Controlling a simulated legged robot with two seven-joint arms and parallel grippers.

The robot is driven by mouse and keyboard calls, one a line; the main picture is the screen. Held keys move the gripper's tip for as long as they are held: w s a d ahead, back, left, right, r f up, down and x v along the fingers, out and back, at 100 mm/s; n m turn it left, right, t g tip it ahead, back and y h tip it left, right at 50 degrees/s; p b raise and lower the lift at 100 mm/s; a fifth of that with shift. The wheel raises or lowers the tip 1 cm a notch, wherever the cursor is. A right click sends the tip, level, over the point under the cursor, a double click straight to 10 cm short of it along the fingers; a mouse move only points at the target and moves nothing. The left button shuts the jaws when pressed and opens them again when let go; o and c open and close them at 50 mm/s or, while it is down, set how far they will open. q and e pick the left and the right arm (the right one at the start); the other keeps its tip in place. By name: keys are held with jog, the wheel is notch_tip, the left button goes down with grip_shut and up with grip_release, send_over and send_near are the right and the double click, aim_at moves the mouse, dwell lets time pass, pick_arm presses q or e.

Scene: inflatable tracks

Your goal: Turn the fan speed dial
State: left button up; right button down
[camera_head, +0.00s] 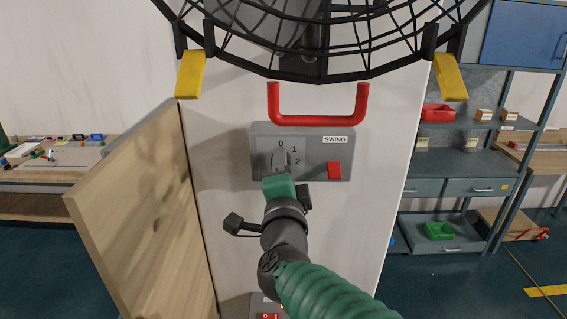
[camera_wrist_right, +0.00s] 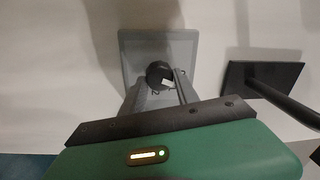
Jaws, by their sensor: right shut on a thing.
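The grey control panel (camera_head: 318,143) is on the front of the white fan column, marked 0, 1, 2 and SWING. My right gripper (camera_head: 280,158) reaches up to the panel's left part, at the dial position beside the numbers. In the head view its grey fingers cover the dial. In the right wrist view a dark round knob (camera_wrist_right: 160,75) sits between the two fingers of my right gripper (camera_wrist_right: 161,88), in front of a grey square plate (camera_wrist_right: 130,47). The fingers are shut on it. Which number the dial points to is hidden. My left gripper is out of view.
A red switch (camera_head: 334,170) is right of the dial. A red handle (camera_head: 318,121) is above the panel, under the black fan cage (camera_head: 310,70). A wooden board (camera_head: 135,205) stands at left. Metal shelves (camera_head: 455,160) are behind at right.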

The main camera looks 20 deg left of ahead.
jog(key=n, duration=0.1)
jog(key=n+p, duration=0.1)
jog(key=n, duration=0.2)
jog(key=shift+a+f+p, duration=0.15)
jog(key=shift+f+p, duration=0.15)
jog(key=shift+p, duration=0.1)
jog(key=shift+f+n+g+y, duration=0.1)
jog(key=shift+n+g+y, duration=0.2)
jog(key=c, duration=1.1)
grip_release()
jog(key=shift+o, duration=0.9)
jog(key=shift+r, duration=0.25)
jog(key=b+v, duration=0.4)
jog(key=v, duration=1.2)
jog(key=shift+s+f, duration=0.25)
jog(key=shift+s, duration=0.15)
